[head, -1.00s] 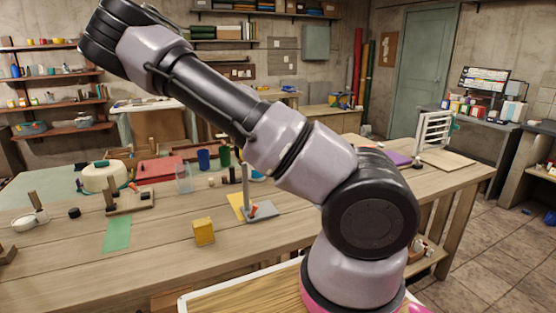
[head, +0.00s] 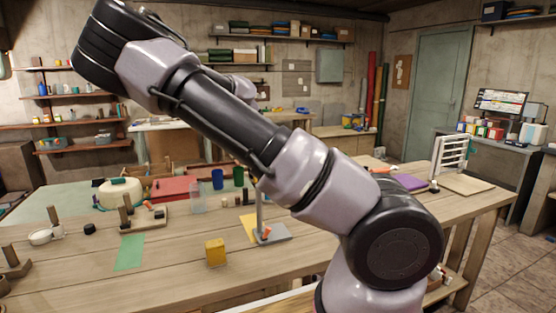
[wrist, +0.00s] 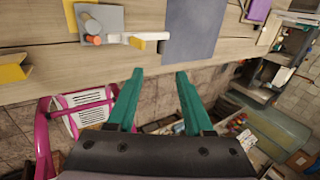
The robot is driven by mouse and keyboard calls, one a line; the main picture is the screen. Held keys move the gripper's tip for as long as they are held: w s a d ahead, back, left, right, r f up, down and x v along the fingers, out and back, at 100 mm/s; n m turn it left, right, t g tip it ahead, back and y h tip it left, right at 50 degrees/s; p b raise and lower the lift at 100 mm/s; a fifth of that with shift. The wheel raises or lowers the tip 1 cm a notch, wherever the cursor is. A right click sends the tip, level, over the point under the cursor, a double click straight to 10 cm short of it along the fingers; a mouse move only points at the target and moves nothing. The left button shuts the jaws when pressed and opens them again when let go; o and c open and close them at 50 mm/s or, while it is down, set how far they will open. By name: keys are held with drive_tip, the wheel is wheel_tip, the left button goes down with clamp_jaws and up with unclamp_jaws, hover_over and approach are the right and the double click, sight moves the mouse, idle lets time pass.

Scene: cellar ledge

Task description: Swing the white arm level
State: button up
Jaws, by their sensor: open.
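A slim upright post (head: 260,208) stands on a grey base plate (head: 272,236) on the bench, with a small orange piece (head: 267,232) low on it. In the wrist view the same grey plate (wrist: 112,18) shows from above. A short white arm (wrist: 152,37) sticks out to the right from beside the orange piece (wrist: 94,40). In the head view my own arm covers that side, so the white arm's tilt cannot be told. My gripper (wrist: 160,72) is open and empty, apart from the white arm, its fingers pointing toward the bench edge.
A yellow block (head: 216,252) and a green sheet (head: 129,252) lie on the bench left of the post. A blue-grey sheet (wrist: 190,28) lies right of the plate. A white rack (head: 449,156) stands at the right. Bare bench (head: 180,275) shows in front.

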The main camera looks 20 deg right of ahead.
drive_tip(key=c, duration=0.5)
drive_tip(key=shift+d+f+n, duration=0.25)
drive_tip(key=shift+d+n, duration=0.05)
drive_tip(key=shift+d, duration=0.05)
clamp_jaws()
drive_tip(key=d+f+n+y, duration=0.1)
drive_tip(key=d+n, duration=0.1)
drive_tip(key=d+f+n+g+y, duration=0.1)
drive_tip(key=d+f+n, duration=0.1)
drive_tip(key=d+f+n+y, duration=0.1)
drive_tip(key=d+n, duration=0.1)
drive_tip(key=shift+d+f+n+y, duration=0.3)
drive_tip(key=shift+d+f+y, duration=0.1)
drive_tip(key=d+n+t+y, duration=0.1)
drive_tip(key=d+n+y, duration=0.5)
drive_tip(key=n, duration=0.5)
drive_tip(key=a+f+h, duration=0.1)
drive_tip(key=a+f, duration=0.2)
drive_tip(key=f, duration=0.3)
drive_tip(key=shift+a+f, duration=0.3)
drive_tip(key=shift+f, duration=0.1)
